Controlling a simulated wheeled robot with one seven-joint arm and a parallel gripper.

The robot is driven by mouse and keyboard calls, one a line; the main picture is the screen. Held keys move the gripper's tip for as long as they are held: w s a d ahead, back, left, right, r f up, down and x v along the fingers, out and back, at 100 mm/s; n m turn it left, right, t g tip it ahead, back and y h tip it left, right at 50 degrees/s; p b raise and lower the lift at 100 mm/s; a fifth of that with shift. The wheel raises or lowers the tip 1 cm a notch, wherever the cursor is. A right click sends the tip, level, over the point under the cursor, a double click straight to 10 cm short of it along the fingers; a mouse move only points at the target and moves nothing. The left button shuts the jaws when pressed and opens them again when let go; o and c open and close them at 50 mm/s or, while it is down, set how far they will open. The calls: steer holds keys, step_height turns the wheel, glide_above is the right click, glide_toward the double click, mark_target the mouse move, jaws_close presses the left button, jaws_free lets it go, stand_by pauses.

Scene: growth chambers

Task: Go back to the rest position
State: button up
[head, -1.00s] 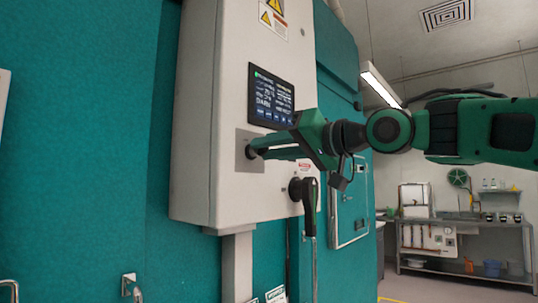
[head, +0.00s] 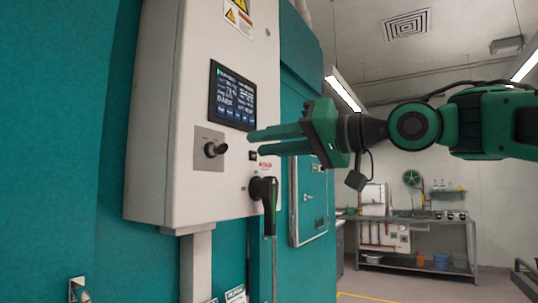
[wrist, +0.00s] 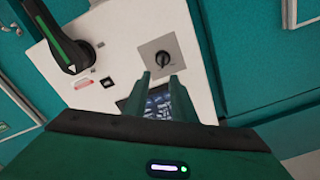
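My gripper (head: 262,141) is in front of the grey-white control box, apart from it, with its fingers pointing left toward the box. In the wrist view its two green fingers (wrist: 161,85) stand parallel with a gap between them and nothing held. A black knob (head: 214,149) on a square grey plate is on the box, left of the fingertips. It also shows in the wrist view (wrist: 162,59) just beyond the fingertips. The black lever handle (head: 263,190) hangs below the gripper. The lit screen (head: 232,96) is above the fingers.
The control box (head: 160,110) is mounted on a teal chamber wall (head: 60,150). A metal bench (head: 417,262) with equipment stands far back on the right. Open floor lies between the chamber and the bench.

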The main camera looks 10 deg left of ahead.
steer(key=w+d+f+m+t+h, duration=0.25)
steer(key=w+d+f+h, duration=0.25)
steer(key=d+f, duration=0.6)
steer(key=w+d+f+m+t+h, duration=0.1)
steer(key=w+d+f+m+h, duration=0.35)
steer(key=d+f, duration=0.6)
steer(key=s+d+f+m+g+h, duration=0.1)
steer(key=s+d+f+h, duration=0.2)
steer(key=d+f, duration=0.45)
steer(key=s+d+f+m+g+h, duration=0.1)
steer(key=s+d+f+g+h, duration=0.15)
steer(key=d+f, duration=0.45)
steer(key=s+d+f+m+g, duration=0.1)
steer(key=s+d+f, duration=0.3)
steer(key=s, duration=0.5)
steer(key=s+d+f+m+g+h, duration=0.1)
steer(key=s+d+f+m+g, duration=0.1)
steer(key=s+d+f, duration=0.3)
steer(key=s+d+f+m+g, duration=0.1)
steer(key=s+d+f+g, duration=0.3)
steer(key=s+f, duration=0.5)
steer(key=s+d, duration=0.1)
steer(key=s, duration=0.4)
steer(key=shift+s+m, duration=0.15)
steer(key=shift+m, duration=0.15)
steer(key=shift+f, duration=0.1)
